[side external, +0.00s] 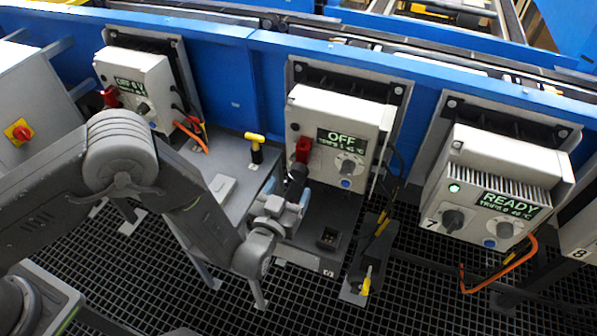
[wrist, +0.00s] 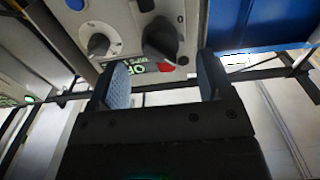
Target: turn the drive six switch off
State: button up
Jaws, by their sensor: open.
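The middle drive box (side external: 313,112) has a green display (side external: 342,139) reading OFF. I see no number on it; it stands left of the box marked 7. Its black switch knob (side external: 297,178) is at the lower left of the face, partly hidden by my gripper. In the wrist view the knob (wrist: 160,40) lies beyond and between the fingers. My gripper (side external: 284,203) is open, in front of the knob; it also shows in the wrist view (wrist: 162,64). Its fingers hold nothing. I cannot tell whether they touch the knob, or its exact angle.
A red part (side external: 303,150) sits just above the knob. A grey dial (side external: 348,167) and blue button (side external: 346,183) are to its right. Drive 7 (side external: 500,160), reading READY, is right; another drive (side external: 140,68) is left. Cables hang between boxes.

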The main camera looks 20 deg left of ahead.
aim_at(295, 181)
jog(key=w, duration=0.6)
jog(key=c, duration=0.9)
